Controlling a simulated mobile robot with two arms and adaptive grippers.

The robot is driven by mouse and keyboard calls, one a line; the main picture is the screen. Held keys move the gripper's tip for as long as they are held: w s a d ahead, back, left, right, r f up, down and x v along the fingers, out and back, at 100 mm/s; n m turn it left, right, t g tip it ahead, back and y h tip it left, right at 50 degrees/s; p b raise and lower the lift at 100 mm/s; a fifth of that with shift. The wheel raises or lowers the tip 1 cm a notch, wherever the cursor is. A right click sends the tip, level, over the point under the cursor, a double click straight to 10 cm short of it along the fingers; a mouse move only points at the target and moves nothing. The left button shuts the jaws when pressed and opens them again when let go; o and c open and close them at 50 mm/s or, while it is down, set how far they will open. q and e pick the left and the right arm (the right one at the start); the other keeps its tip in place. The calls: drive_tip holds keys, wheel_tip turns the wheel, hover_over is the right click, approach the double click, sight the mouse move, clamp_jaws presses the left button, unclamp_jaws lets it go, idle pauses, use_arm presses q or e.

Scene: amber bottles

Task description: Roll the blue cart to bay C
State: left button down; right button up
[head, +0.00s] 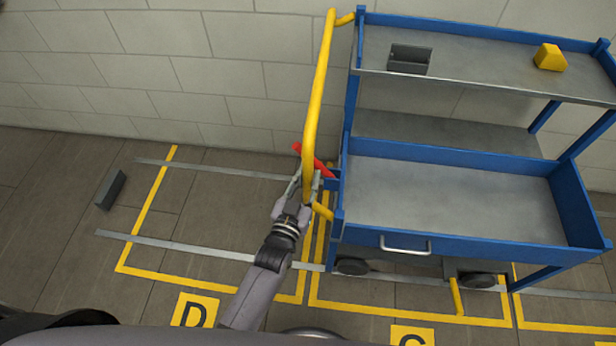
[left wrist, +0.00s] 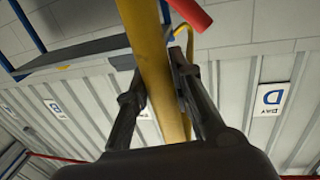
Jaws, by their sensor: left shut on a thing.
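The blue cart (head: 450,246) stands at the right of the head view, with grey shelves and a yellow push handle (head: 318,90) on its left side. My left gripper (head: 307,184) is shut on the handle's lower part. The handle (left wrist: 157,70) passes between its fingers in the left wrist view. A red lever (head: 309,158) sticks out beside the grip. Bay C's yellow outline (head: 400,313) shows under the cart, with its C floor plate (head: 412,336) cut off below. The cart's body hides much of the bay, so its exact fit is unclear. My right gripper is out of view.
Bay D, with its floor plate (head: 195,311), is empty at the left. A dark grey block (head: 111,190) lies left of it. Metal strips (head: 200,246) cross the floor. A grey open box (head: 409,60) and a yellow block (head: 550,58) sit on the cart's top shelf.

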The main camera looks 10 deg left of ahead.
use_arm(q)
drive_tip(key=c, duration=1.4)
unclamp_jaws()
drive_tip(key=v, duration=1.2)
